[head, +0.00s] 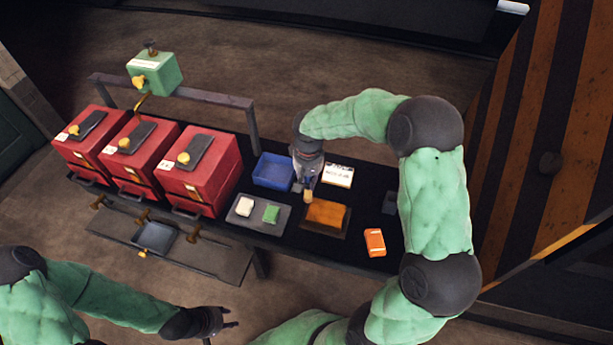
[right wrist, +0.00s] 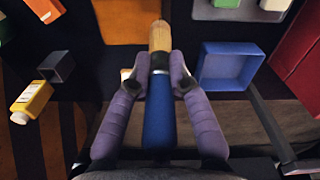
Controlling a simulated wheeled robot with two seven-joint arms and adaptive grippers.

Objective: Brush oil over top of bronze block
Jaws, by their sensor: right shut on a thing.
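The bronze block (head: 326,214) lies on a dark plate on the black table; part of it also shows at the top of the right wrist view (right wrist: 125,20). My right gripper (head: 308,180) is shut on a brush (right wrist: 158,125) with a blue handle and a tan end, and points it down. The brush's tan end is beside the far left corner of the block in the head view; I cannot tell whether it touches. My left gripper (head: 228,318) is low in the head view, away from the table, with fingers apart and empty.
A blue bin (head: 273,171) and a white card (head: 338,175) stand beside the right gripper. A grey tray (head: 243,222) holds a white and a green block. Three red boxes (head: 200,170) stand left. An orange item (head: 375,242) lies right. The right wrist view shows a yellow bottle (right wrist: 32,100).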

